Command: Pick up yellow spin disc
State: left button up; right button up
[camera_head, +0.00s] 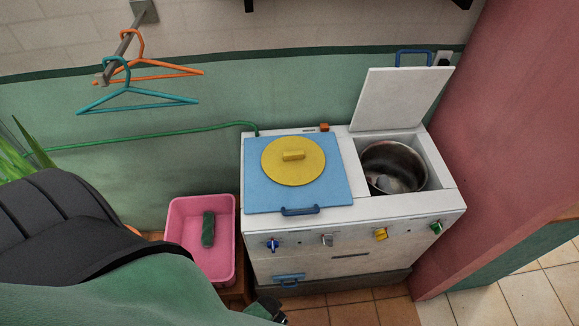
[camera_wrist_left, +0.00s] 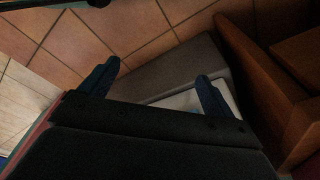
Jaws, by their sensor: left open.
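The yellow spin disc (camera_head: 293,160) is round and flat with a small raised grip. It lies on the blue square lid (camera_head: 262,196) on the left part of the white twin-tub machine (camera_head: 350,212). My left gripper shows only in small part in the head view (camera_head: 268,306), at the bottom edge, low in front of the machine and well away from the disc. In the left wrist view its two blue fingers (camera_wrist_left: 155,84) are apart with nothing between them. The disc is not in the wrist view. My right gripper is not in view.
The right tub (camera_head: 394,168) is open, with its white lid (camera_head: 402,98) raised. A pink basin (camera_head: 183,228) holding a dark green item stands left of the machine. Hangers (camera_head: 140,101) hang on a rail at upper left. A pink wall (camera_head: 500,130) closes the right side.

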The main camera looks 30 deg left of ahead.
aim_at(288, 160)
jog(key=k+l+u, duration=0.35)
jog(key=k, duration=0.35)
jog(key=k+l+u, duration=0.2)
jog(key=k, duration=0.2)
